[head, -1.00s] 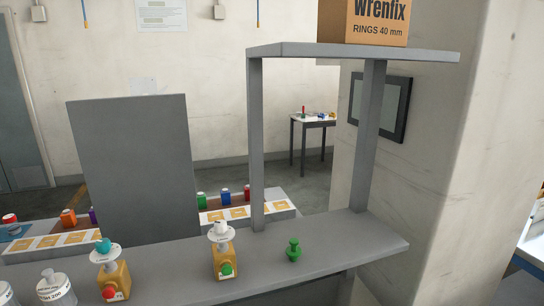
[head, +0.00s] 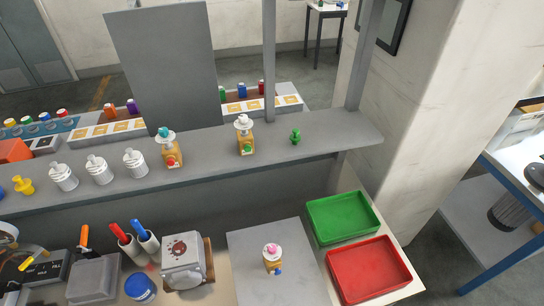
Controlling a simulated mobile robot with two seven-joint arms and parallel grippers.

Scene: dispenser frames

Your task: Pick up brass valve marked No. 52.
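Three brass valves with white discs show in the head view, and their markings are too small to read. One brass valve with a teal top and a red knob (head: 173,157) stands on the grey shelf. A brass valve with a white top and a green knob (head: 246,142) stands to its right on the shelf. A brass valve with a pink top and a blue knob (head: 271,264) stands on a grey mat (head: 255,237) on the lower bench. I cannot tell which is No. 52. Neither gripper is in view.
The grey shelf (head: 215,142) also holds several white fittings (head: 99,170), a small green piece (head: 296,136) and a yellow one (head: 24,185). A green tray (head: 342,217) and a red tray (head: 369,270) look empty.

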